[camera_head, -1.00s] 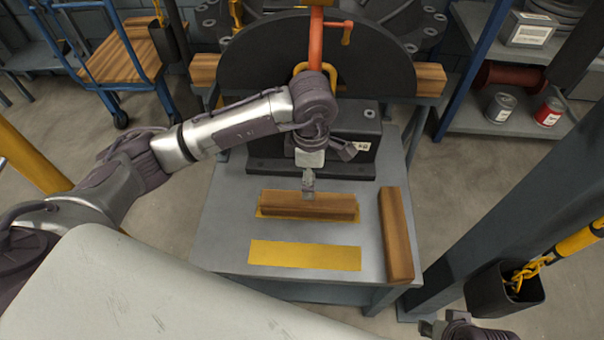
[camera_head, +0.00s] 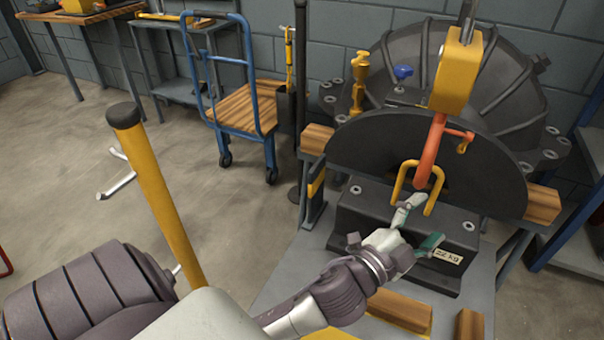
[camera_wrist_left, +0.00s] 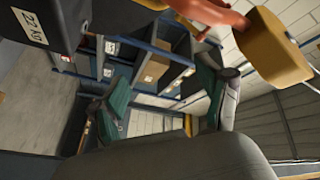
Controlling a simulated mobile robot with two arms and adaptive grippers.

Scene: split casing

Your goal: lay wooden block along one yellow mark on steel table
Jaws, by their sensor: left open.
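The steel table (camera_head: 290,275) is partly cut off by the lower edge of the head view. One wooden block (camera_head: 402,309) lies on it in front of the black weight, along the far yellow mark, of which only a thin edge shows. A second wooden block (camera_head: 470,325) shows only its end at the table's right. My right gripper is not in view.
The black 22 kg weight (camera_head: 360,215) with a yellow handle (camera_head: 402,180) stands at the table's back. An orange hook (camera_head: 430,150) hangs from a yellow hoist block (camera_head: 456,75) close to it. The big dark casing (camera_head: 350,150) is behind. A yellow post (camera_head: 160,200) stands left.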

